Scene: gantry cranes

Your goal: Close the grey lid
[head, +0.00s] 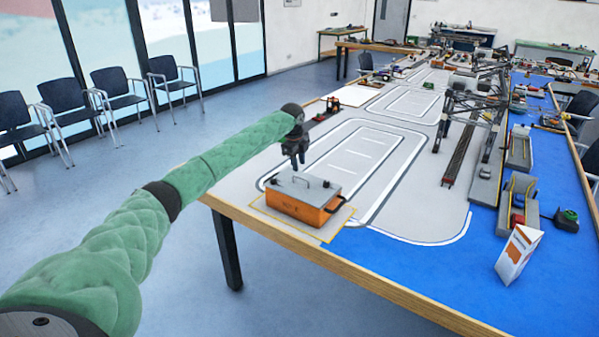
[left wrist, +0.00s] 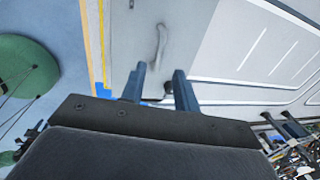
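An orange box (head: 312,213) stands at the near left corner of the table. Its grey lid (head: 292,186) lies about flat over the top; I cannot tell if a small gap is left. A small handle shows on the lid, and in the left wrist view the lid (left wrist: 185,30) fills the upper middle with this pale handle. My left gripper (head: 295,164) points down just above the lid. In the left wrist view its two fingers (left wrist: 160,76) are apart with nothing gripped between them. My right gripper is out of view.
The box stands on a yellow-outlined patch near the wooden table edge (head: 375,283). A white and orange sign (head: 517,254) stands to the right on blue surface. Gantry cranes (head: 470,105) stand further back. The printed grey mat (head: 420,205) right of the box is clear.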

